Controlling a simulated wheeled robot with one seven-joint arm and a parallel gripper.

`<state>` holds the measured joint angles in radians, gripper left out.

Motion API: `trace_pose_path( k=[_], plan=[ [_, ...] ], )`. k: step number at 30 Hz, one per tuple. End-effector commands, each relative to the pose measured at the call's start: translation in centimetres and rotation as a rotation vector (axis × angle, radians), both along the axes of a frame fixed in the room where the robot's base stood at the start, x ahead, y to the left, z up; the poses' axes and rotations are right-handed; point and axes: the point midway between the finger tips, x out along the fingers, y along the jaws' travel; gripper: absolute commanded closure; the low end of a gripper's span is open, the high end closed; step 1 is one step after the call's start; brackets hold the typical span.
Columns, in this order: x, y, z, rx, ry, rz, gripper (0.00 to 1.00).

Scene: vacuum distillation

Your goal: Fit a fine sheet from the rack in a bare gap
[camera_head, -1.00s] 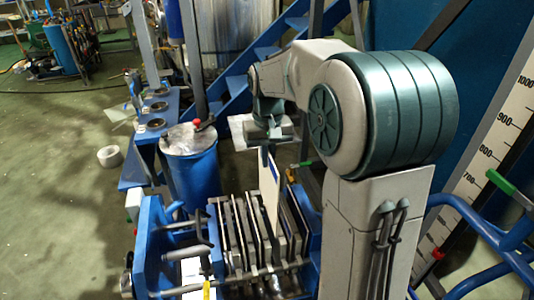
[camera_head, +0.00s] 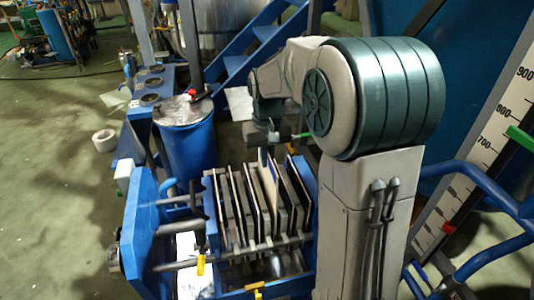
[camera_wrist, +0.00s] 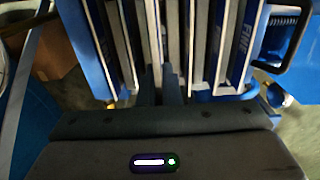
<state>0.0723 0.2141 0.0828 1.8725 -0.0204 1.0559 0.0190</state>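My gripper (camera_wrist: 159,88) is above the row of upright plates in a blue-framed press (camera_head: 146,235). Its two dark fingers point down, close together, on either side of a thin pale sheet (camera_wrist: 153,40) seen edge-on; they appear shut on it. In the head view this sheet (camera_head: 267,172) stands upright among the plates, its top a little higher than theirs. Its lower part is hidden. Several dark plates with pale edges (camera_head: 235,205) stand beside it. Blue strips with lettering reading "FINE" (camera_wrist: 246,30) show to the right in the wrist view. My arm partly hides the gripper.
A blue drum (camera_head: 190,150) stands behind the press. A blue bench with round openings (camera_head: 150,99) is at back left. Blue stairs (camera_head: 245,65) rise behind. A measuring scale (camera_head: 490,140) and blue tubing (camera_head: 480,185) are at right. Open floor lies left.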

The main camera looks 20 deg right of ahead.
Motion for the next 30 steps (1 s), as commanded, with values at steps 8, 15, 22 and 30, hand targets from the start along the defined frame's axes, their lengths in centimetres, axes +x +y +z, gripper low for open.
trace_pose_path(
  k=[8,15,22,30],
  plan=[
    [0.0,0.0,-3.8,0.000,0.000,0.000,1.00],
    [0.0,0.0,-6.7,0.000,0.000,0.000,1.00],
    [0.0,0.0,-9.2,0.000,0.001,0.000,1.00],
    [0.0,0.0,-10.8,0.000,0.000,0.000,1.00]
  ],
)
